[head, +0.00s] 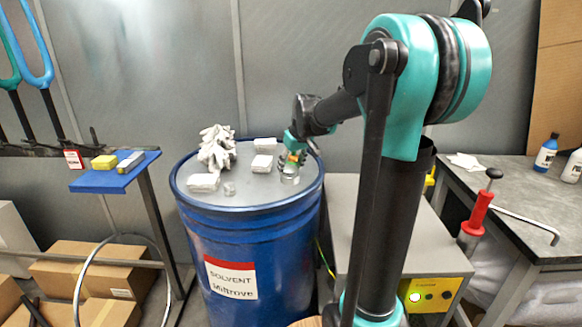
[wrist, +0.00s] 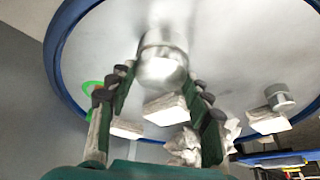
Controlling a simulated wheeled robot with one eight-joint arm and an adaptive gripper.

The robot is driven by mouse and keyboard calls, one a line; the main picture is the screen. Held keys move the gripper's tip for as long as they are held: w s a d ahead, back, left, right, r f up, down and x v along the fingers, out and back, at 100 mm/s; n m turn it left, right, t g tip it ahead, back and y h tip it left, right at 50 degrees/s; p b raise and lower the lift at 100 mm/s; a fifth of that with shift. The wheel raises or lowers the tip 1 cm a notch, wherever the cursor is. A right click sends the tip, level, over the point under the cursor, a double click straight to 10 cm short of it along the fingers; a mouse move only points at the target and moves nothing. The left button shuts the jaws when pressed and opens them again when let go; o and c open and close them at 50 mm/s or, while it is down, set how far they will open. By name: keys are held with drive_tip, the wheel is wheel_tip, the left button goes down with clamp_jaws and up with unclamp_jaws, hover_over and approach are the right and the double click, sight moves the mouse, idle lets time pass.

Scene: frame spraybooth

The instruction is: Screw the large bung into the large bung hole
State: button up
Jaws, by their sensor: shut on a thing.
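The large bung is a silver metal cylinder (wrist: 162,62) between the fingers of my gripper (wrist: 160,82) in the wrist view. My gripper is shut on it. In the head view my gripper (head: 293,158) points down over the right part of the blue drum's grey lid (head: 245,200), with the bung (head: 289,177) at or just above the lid. The bung looks roughly upright. I cannot tell whether it is seated in the large bung hole, which is hidden. A smaller metal bung (head: 229,188) stands on the lid; it also shows in the wrist view (wrist: 280,97).
White blocks (head: 203,182) and a pair of pale gloves (head: 217,148) lie on the lid. The drum has a raised blue rim (head: 178,186). A blue shelf (head: 115,172) stands left and a grey bench (head: 510,190) right. A grey box (head: 345,220) stands behind my arm.

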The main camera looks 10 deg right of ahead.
idle(0.3)
drive_tip(key=m+h, duration=0.1)
drive_tip(key=m, duration=0.3)
drive_tip(key=shift+a+m+h, duration=0.1)
drive_tip(key=shift+m+h, duration=0.2)
drive_tip(key=shift+h, duration=0.1)
drive_tip(key=shift+a+m, duration=0.1)
drive_tip(key=shift+m, duration=0.5)
drive_tip(key=o, duration=1.3)
